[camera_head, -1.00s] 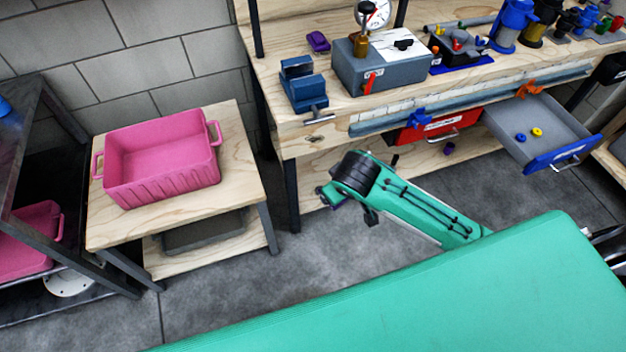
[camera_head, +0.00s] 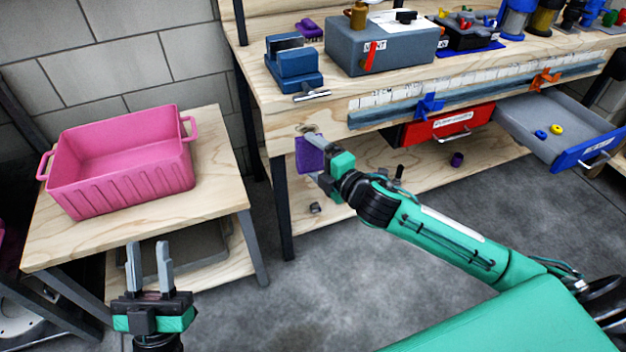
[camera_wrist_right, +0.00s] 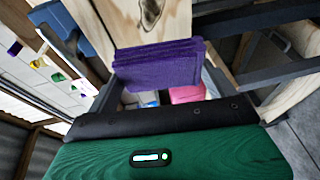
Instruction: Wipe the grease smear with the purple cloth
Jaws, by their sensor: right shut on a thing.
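The folded purple cloth (camera_head: 309,155) is held in my right gripper (camera_head: 316,160) just below the workbench's front left corner; it also shows between the fingers in the right wrist view (camera_wrist_right: 160,65). A dark swirled mark, seemingly the grease smear (camera_wrist_right: 150,10), shows on the pale wood beyond the cloth in the right wrist view. A small dark mark also shows on the bench's front edge (camera_head: 304,128) above the cloth. I cannot tell whether the cloth touches the wood. My left gripper (camera_head: 149,256) is open and empty, in front of the small wooden table.
The workbench (camera_head: 262,95) carries a blue vise (camera_head: 292,66), a grey box (camera_head: 380,50) and a small purple item (camera_head: 309,30). A pink bin (camera_head: 125,165) stands on the small table at left. A grey drawer (camera_head: 560,120) hangs open at right.

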